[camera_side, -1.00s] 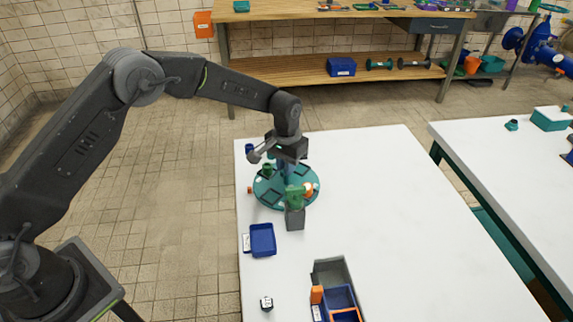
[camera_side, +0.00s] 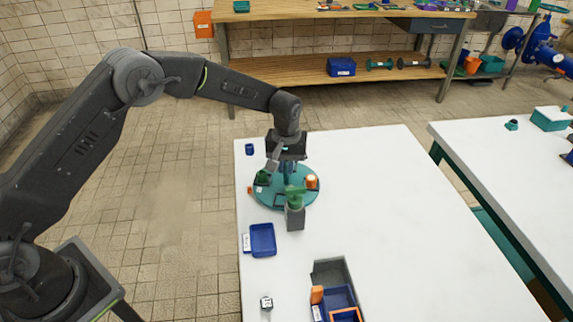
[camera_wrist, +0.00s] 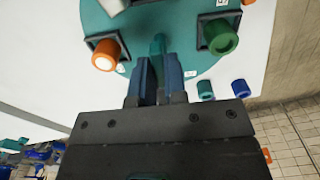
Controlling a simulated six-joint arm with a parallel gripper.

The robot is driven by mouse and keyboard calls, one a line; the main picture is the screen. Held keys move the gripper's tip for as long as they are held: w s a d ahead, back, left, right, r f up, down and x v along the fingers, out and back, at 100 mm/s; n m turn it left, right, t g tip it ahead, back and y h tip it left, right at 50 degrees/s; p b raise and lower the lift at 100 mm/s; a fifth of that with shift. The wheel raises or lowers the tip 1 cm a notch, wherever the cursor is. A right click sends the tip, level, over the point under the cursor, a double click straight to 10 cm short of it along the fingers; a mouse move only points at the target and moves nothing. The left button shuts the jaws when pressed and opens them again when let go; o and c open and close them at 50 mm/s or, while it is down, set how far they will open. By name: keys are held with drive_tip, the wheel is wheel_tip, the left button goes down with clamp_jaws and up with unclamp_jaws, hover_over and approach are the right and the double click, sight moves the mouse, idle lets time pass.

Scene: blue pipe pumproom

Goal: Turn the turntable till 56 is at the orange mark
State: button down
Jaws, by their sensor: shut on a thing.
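The teal turntable (camera_side: 272,201) lies flat on the white table, and its disc (camera_wrist: 185,35) fills the top of the wrist view. It carries an orange cylinder (camera_side: 312,181) in a dark square holder and a green cylinder (camera_wrist: 220,36) in another. My gripper (camera_wrist: 158,72) is shut on a teal upright peg (camera_wrist: 158,45) near the disc's rim. Small white labels sit by the holders; I cannot read their numbers. A small orange piece (camera_side: 250,190) at the disc's left edge may be the orange mark. My wrist hides the disc's far part in the side view.
A small blue cylinder (camera_side: 250,149) stands behind. The table's right side is clear.

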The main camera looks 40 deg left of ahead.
sight(286, 167)
drive_tip(key=shift+w+r+n, duration=0.1)
drive_tip(key=shift+n, duration=1.6)
drive_tip(key=c, duration=1.2)
unclamp_jaws()
drive_tip(key=shift+o, duration=0.2)
wheel_tip(286, 167, up, 14)
